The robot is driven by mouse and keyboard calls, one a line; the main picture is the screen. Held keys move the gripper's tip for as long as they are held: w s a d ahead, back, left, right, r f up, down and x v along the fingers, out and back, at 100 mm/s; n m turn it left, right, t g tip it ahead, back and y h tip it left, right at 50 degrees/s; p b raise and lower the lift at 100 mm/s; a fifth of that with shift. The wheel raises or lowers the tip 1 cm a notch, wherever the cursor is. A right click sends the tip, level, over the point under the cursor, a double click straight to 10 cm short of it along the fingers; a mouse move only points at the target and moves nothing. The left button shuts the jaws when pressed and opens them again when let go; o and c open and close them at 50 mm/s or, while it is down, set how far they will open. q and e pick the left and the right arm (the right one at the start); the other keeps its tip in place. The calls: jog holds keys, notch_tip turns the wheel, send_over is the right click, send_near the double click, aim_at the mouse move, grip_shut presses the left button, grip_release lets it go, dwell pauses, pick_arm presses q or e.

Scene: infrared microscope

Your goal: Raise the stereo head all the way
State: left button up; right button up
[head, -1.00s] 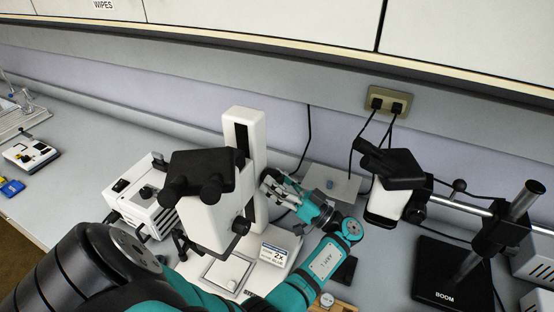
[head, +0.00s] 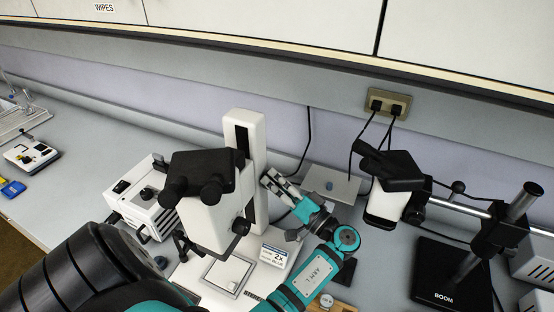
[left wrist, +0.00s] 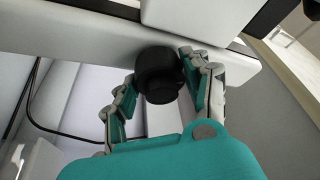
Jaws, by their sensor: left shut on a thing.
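The stereo head (head: 200,172), a black eyepiece part on a white body, sits in front of the white upright column (head: 246,150) of the microscope. Its height against the column top looks a little low. My left gripper (head: 270,180) is at the right side of the column. In the left wrist view a black round knob (left wrist: 158,78) stands out from the white column (left wrist: 90,35), between the fingers of my left gripper (left wrist: 158,66). The right-hand finger touches the knob; contact of the left-hand finger is unclear. In the head view the fingers hide this knob. My right gripper is out of view.
A white box (head: 150,203) stands left of the microscope. Cables run from the wall socket (head: 388,104).

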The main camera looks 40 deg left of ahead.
pick_arm(q)
jog(key=m, duration=0.1)
jog(key=m+p, duration=0.1)
jog(key=shift+r+m+t+h, duration=0.25)
jog(key=shift+m+t+h, duration=0.05)
jog(key=shift+m+h, duration=0.1)
jog(key=shift+f+m+h+p, duration=0.1)
jog(key=shift+m+h+p, duration=0.3)
jog(key=shift+m+p, duration=0.55)
jog(key=shift+m+t, duration=0.25)
jog(key=shift+t, duration=0.05)
jog(key=o, duration=1.2)
